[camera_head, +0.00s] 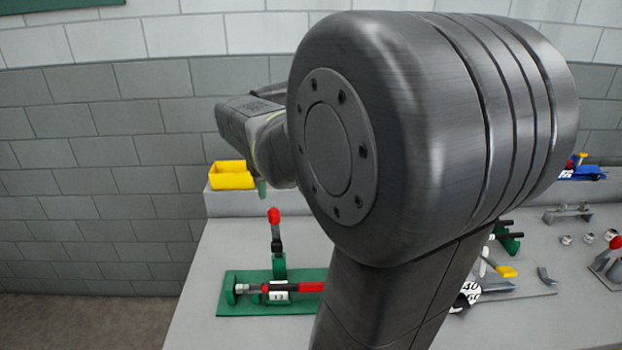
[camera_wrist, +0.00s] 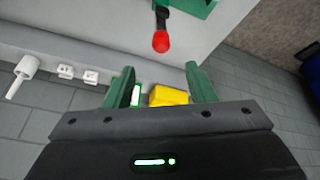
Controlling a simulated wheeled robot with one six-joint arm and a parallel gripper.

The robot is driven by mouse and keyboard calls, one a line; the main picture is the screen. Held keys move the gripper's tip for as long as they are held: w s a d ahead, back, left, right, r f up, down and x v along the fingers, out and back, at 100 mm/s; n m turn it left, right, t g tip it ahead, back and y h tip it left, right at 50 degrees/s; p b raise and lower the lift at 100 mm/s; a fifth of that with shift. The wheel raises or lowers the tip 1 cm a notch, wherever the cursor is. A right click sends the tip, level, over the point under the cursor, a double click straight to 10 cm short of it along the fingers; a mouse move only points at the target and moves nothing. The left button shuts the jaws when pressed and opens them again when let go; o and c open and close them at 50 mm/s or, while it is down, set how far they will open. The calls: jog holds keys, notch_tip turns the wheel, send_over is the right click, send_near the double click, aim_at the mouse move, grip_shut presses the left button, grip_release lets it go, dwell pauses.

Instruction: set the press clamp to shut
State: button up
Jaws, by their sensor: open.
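The press clamp (camera_head: 272,299) sits at the table's left front in the head view, with a green base, a horizontal rod with red parts and a small white label. Its black lever (camera_head: 276,242) stands upright and ends in a red knob (camera_head: 273,215). In the wrist view the red knob (camera_wrist: 161,41) and a corner of the green base (camera_wrist: 196,8) show at the top, beyond my fingertips. My gripper (camera_wrist: 161,78) is open and empty, its green fingers apart. In the head view a fingertip (camera_head: 262,188) shows above and left of the knob; my arm hides the rest.
A yellow bin (camera_head: 231,175) stands on the raised ledge at the back left. Right of my arm lie tools, a yellow-handled item (camera_head: 506,271), small metal parts and another red-knobbed device (camera_head: 615,243). My arm hides the table's middle. Bare tabletop (camera_head: 225,246) shows behind the clamp.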

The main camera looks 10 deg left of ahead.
aim_at(274, 210)
jog(key=x, duration=0.4)
jog(key=p+x, duration=0.1)
jog(key=x, duration=0.8)
jog(key=shift+w+a+f, duration=0.1)
jog(key=shift+w+a, duration=0.35)
grip_shut()
